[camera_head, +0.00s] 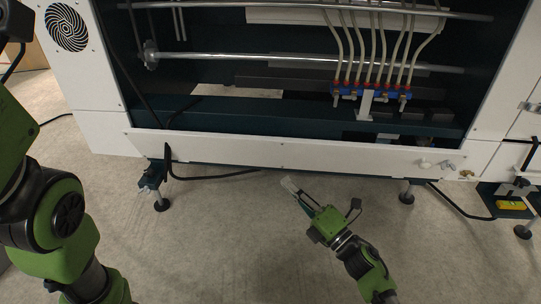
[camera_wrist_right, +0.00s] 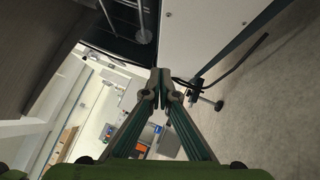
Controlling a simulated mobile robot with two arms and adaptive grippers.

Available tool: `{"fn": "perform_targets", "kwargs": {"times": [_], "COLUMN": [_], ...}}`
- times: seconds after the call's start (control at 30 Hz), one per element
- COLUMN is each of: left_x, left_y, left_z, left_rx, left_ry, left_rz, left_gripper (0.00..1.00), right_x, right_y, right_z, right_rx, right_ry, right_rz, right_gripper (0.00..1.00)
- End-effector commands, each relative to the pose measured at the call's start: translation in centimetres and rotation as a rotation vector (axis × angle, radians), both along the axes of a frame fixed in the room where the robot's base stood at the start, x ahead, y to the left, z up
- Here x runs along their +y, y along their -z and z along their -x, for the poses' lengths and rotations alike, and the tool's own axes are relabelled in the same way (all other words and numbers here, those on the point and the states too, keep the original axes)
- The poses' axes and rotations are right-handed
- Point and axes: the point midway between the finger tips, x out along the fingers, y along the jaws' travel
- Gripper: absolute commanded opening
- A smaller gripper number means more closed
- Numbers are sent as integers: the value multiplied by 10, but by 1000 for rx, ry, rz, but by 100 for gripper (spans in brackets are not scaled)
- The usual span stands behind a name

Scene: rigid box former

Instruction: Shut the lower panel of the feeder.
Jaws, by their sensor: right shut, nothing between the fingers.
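The feeder is a large white machine (camera_head: 98,130) with an open dark front. A long white lower panel (camera_head: 270,153) runs along the bottom of this opening in the head view. A white panel surface (camera_wrist_right: 205,32) shows close up in the right wrist view; I take it to be the same panel. My right gripper (camera_head: 289,184) is below and in front of the panel's lower edge, apart from it in the head view. In the wrist view its fingertips (camera_wrist_right: 161,80) meet with nothing between them. My left arm shows at the left, but its gripper is out of view.
Inside the opening are metal rods (camera_head: 300,60) and a blue manifold (camera_head: 372,92) with several pale hoses. Levelling feet (camera_head: 161,204) and black cables (camera_head: 215,176) are under the machine. A yellow object (camera_head: 510,205) sits at the right. The grey floor in front is clear.

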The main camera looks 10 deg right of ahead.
Motion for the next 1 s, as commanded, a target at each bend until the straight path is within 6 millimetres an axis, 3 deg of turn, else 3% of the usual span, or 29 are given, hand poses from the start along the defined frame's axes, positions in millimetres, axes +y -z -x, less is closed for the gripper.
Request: {"fn": "perform_targets", "kwargs": {"times": [0.47,0.7,1.0], "left_x": [0,0,0], "left_y": [45,60,62], "left_z": [-1,0,0], "left_rx": [1,0,0], "left_ry": [0,0,1], "left_rz": [0,0,0], "left_gripper": [40,40,40], "right_x": [47,36,34], "right_y": [-21,-32,-36], "right_z": [-79,-105,-112], "right_rx": [-5,-2,0], "right_ry": [0,1,1], "right_rz": [3,4,1], "right_gripper": [0,0,0]}}
